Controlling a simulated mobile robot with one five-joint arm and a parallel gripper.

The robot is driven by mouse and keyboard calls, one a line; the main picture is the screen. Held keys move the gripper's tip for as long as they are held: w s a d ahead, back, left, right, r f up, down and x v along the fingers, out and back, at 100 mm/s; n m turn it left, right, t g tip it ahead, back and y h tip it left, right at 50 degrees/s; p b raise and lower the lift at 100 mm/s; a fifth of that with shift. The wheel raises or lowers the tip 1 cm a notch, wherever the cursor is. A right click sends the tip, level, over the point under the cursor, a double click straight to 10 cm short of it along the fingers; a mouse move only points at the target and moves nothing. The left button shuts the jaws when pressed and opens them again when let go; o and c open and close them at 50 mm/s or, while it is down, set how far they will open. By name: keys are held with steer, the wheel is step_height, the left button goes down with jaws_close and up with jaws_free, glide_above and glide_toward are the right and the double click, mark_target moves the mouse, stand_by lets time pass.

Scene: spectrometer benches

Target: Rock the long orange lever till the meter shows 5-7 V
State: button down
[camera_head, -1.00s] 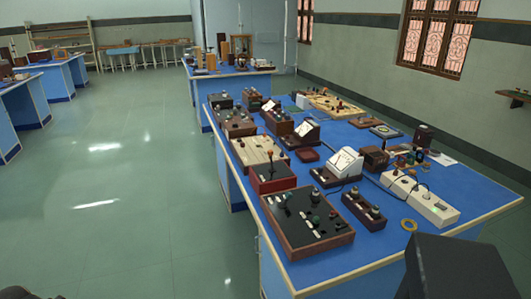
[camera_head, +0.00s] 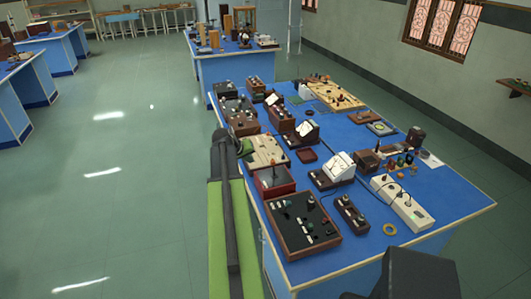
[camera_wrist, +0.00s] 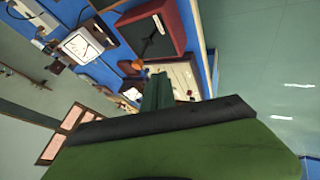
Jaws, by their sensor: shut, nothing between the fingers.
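The orange-tipped lever (camera_head: 274,162) stands up from a dark red box (camera_head: 268,186) near the left edge of the blue bench. In the wrist view its round orange knob (camera_wrist: 137,65) and dark stem show on the red box (camera_wrist: 165,30). My gripper (camera_head: 245,147) is at the bench's left edge, a little beyond and left of the lever. In the wrist view my green gripper (camera_wrist: 158,88) is shut and empty, close to the knob; contact cannot be told. A white-faced meter (camera_head: 338,166) stands to the right; its reading is too small to tell.
A black-topped box with knobs (camera_head: 303,222) stands in front of the red box. A pale wooden board (camera_head: 264,150) lies behind it. A second meter (camera_head: 306,131) stands farther back. A white strip box (camera_head: 402,202) lies at the right. Open floor is on the left.

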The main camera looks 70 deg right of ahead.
steer(key=b+x, duration=0.9)
steer(key=x, duration=0.2)
steer(key=shift+a+f, duration=0.15)
steer(key=shift+s+d+r+p, duration=0.35)
steer(key=shift+s+d, duration=0.2)
steer(key=shift+s, duration=0.2)
steer(key=shift+s+d+r+p, duration=0.35)
steer(key=shift+s+d, duration=0.2)
steer(key=shift+s, duration=0.25)
steer(key=shift+s+d+r, duration=0.15)
steer(key=shift+s+d, duration=0.35)
steer(key=shift+s, duration=0.05)
